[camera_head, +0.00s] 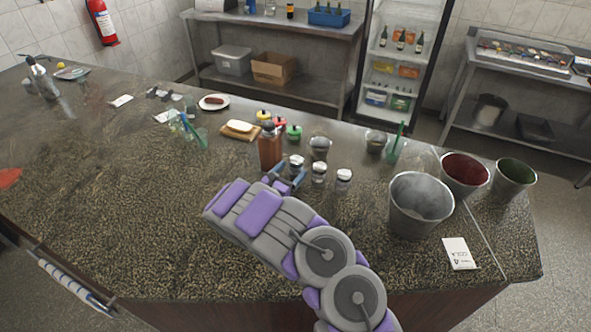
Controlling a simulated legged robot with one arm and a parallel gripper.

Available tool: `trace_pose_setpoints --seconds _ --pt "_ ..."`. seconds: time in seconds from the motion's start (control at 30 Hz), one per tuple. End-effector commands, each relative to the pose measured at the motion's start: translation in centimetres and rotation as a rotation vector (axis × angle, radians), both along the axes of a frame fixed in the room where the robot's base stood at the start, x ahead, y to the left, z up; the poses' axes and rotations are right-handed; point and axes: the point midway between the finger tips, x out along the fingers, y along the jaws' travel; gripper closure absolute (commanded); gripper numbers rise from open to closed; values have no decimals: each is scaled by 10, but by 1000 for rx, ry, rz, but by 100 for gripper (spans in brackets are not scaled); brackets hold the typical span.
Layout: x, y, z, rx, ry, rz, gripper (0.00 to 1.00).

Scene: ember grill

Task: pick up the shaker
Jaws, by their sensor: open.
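Small glass shakers with metal lids stand in a short row near the middle of the counter: a left one (296,163), a middle one (319,173) and a right one (343,179). My gripper (284,178) is open. It reaches from the front toward the row, closest to the left shaker, whose lower part is partly hidden by it. I cannot tell whether they touch. The middle and right shakers stand apart to the gripper's right. A brown wooden mill (270,148) stands upright just behind the gripper, to the left.
Behind the row are a small bowl (319,148), a green-capped item (294,132) and a board (237,134) holding something yellow. A metal bucket (421,203) stands to the right, with a red-filled bucket (464,174) beyond. The counter's left front (110,220) is clear.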

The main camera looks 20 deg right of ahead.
Motion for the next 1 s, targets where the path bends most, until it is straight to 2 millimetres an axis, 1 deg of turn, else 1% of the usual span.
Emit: trace_pose_setpoints --seconds 0.03,0.1,0.23,0.4,0.63,1.0 --pt "4 -8 -2 1 0 -4 18" --pt "11 -19 -2 2 0 -5 18" --pt "22 -34 -2 2 0 -4 18" --pt "29 -41 0 1 -2 -2 18" --pt "29 -41 1 0 -1 -1 19" --pt "29 -41 1 0 -1 -1 54"
